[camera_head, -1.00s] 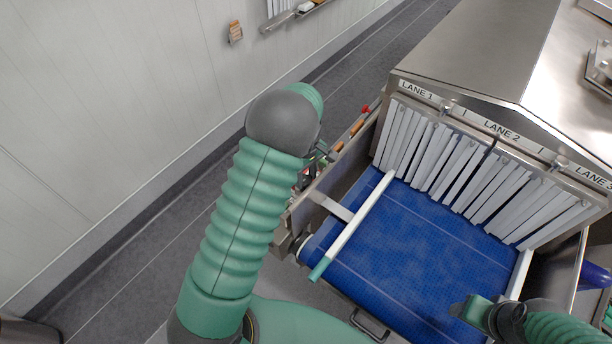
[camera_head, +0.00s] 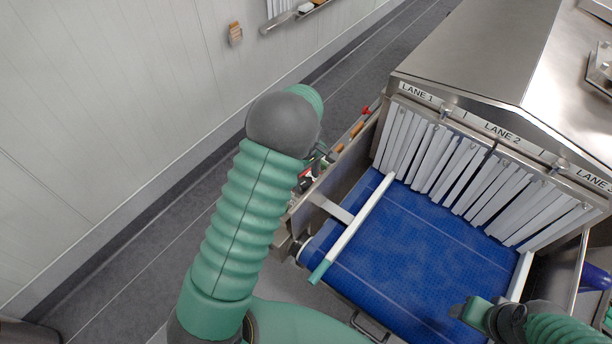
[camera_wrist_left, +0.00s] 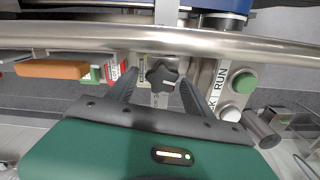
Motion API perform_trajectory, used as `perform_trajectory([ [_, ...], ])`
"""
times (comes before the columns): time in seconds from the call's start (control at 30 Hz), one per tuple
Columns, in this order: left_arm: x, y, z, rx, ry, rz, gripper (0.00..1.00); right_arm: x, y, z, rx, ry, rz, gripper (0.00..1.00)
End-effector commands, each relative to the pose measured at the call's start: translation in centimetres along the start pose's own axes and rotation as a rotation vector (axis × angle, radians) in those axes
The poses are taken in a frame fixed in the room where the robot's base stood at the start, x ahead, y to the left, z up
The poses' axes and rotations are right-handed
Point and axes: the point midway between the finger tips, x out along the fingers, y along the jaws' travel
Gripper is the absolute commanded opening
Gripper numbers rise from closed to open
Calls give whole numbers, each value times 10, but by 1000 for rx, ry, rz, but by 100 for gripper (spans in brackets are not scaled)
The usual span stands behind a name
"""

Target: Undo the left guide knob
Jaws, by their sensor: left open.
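A dark star-shaped knob (camera_wrist_left: 161,75) sits below a steel rail in the left wrist view, on a panel beside the belt. My left gripper (camera_wrist_left: 157,88) is open, with one dark finger on each side of the knob. I cannot tell whether either finger touches it. In the head view my left arm hides the knob, and only part of my left gripper (camera_head: 318,160) shows at the machine's left side. A white guide bar with a green end (camera_head: 352,228) lies along the belt's left side. My right gripper (camera_head: 476,311) is over the belt's lower right; its jaw state is unclear.
A green button (camera_wrist_left: 243,82) and a white button (camera_wrist_left: 230,113) by a RUN label are close to the right finger. An orange handle (camera_wrist_left: 52,70) lies left. The steel rail (camera_wrist_left: 210,42) crosses above the knob. White strip curtains (camera_head: 480,175) hang over the blue belt (camera_head: 420,245).

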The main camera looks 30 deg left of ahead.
Motion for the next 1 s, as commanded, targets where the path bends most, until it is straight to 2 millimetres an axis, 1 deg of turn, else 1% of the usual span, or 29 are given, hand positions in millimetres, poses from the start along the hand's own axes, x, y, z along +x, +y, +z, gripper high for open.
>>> perform_trajectory([
  [0.13, -7, 1, 0, 0, 0, 2, 60, 4, 0, 1, 0, 0, 0, 60],
  [0.23, -24, 1, 0, 2, 1, 4, 60, 11, 0, 2, 0, 0, 0, 60],
  [0.37, -60, 2, 0, 2, 1, 6, 60, 21, 0, 5, 0, 0, 0, 60],
  [0.5, -103, 3, -2, 1, 2, 6, 60, 31, 0, 7, 0, 0, 0, 60],
  [0.6, -129, 3, -2, 2, 1, 4, 60, 35, 0, 8, 0, 0, 0, 60],
  [0.7, -150, 4, -2, 0, 0, 2, 60, 38, 0, 9, 0, 0, 0, 60],
  [0.83, -163, 3, -2, 0, -1, -2, 60, 39, 0, 9, 0, 0, 0, 60],
  [1.0, -167, 3, -2, 0, -1, -2, 60, 38, 0, 9, 0, 0, 0, 60],
])
